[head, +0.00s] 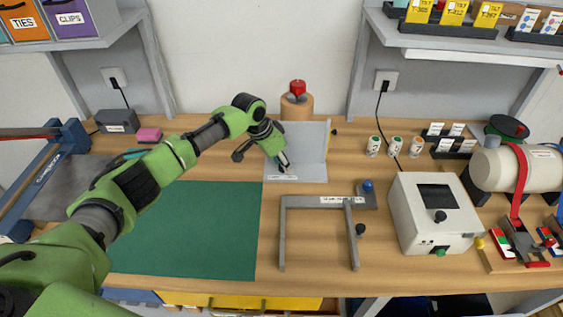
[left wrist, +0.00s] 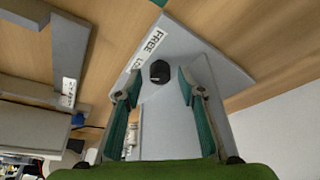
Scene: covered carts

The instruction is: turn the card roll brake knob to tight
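A black round knob (left wrist: 159,72) sits on a grey plate with a white label whose visible word reads "FREE" (left wrist: 154,40). In the head view, the grey stand (head: 312,150) is at the back middle of the bench, and I cannot make out the knob there. A tan roll (head: 290,110) with a red top (head: 297,88) stands behind it. My left gripper (head: 281,163) is at the stand's left side. In the left wrist view, the left gripper (left wrist: 158,84) is open and empty, with its fingers on either side of the knob's line and the knob near the fingertips; contact is unclear.
A grey bracket frame (head: 318,201) with a blue knob lies in front of the stand. A white box with a screen (head: 430,215) is right of it. Small labelled canisters (head: 374,146) stand to the right. A green mat (head: 185,235) is clear at the front left.

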